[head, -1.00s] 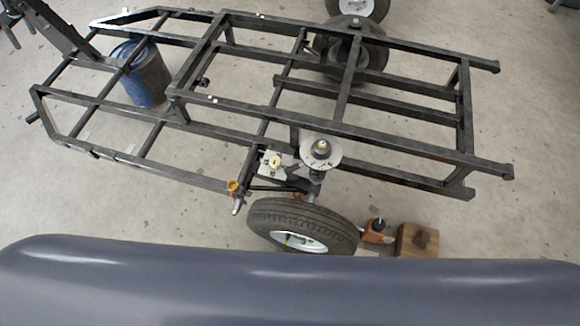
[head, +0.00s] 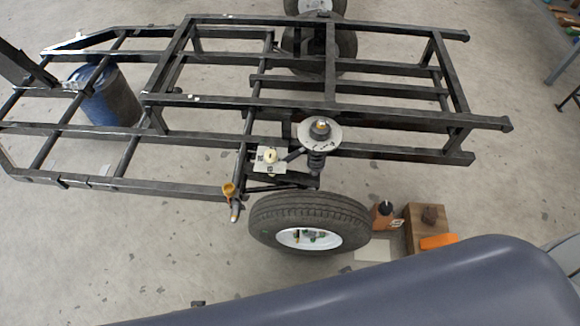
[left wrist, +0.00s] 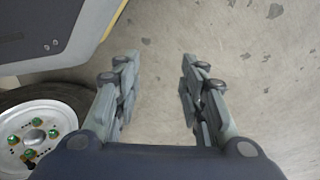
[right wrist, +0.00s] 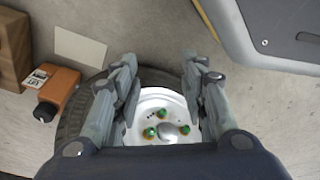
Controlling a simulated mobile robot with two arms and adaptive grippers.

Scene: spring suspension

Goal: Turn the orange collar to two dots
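In the head view a pale round plate (head: 320,138) sits on top of the suspension spring (head: 316,163), beside the frame rail. A small orange-yellow piece (head: 321,126) at the plate's centre may be the orange collar. Dark marks show on the plate, but I cannot read any dots. My left gripper (left wrist: 158,78) is open and empty above bare floor, with a wheel to its left. My right gripper (right wrist: 157,80) is open and empty in front of the wheel hub (right wrist: 163,116). Neither gripper shows in the head view, and neither wrist view shows the plate.
A black trailer frame (head: 330,108) fills the upper scene. The near wheel (head: 310,208) stands below the spring. A square plate with a cream knob (head: 270,157) and a yellow funnel-like piece (head: 229,190) are left of it. An orange box (head: 386,216) and wooden block (head: 428,222) stand right.

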